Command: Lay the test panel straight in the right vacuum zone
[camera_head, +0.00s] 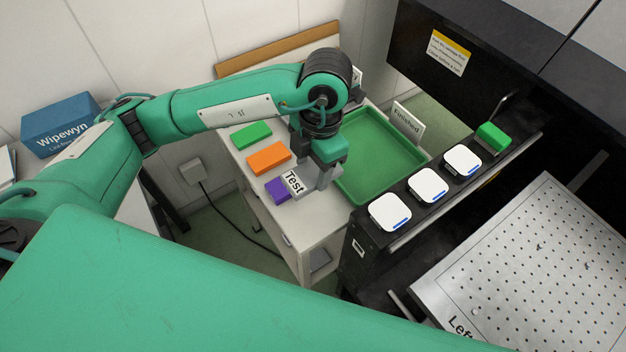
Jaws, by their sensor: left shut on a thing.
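My left gripper (325,178) points down at the near right part of the white side table and is shut on a pale grey piece beside the "Test" label (292,182). This piece looks like the test panel (308,172), but the fingers hide much of it, and I cannot tell whether it still touches the table. The perforated metal vacuum bed (540,265) lies at the lower right, with a "Left" marking near its front corner. No marking for the right zone shows. My right gripper is not in view.
Green (251,136), orange (268,157) and purple (277,190) blocks lie left of the gripper. A green tray (420,160) with a "Finished" sign (407,117) stands to its right. Several white-topped items (390,212) and a green one (493,137) line the black ledge before the bed.

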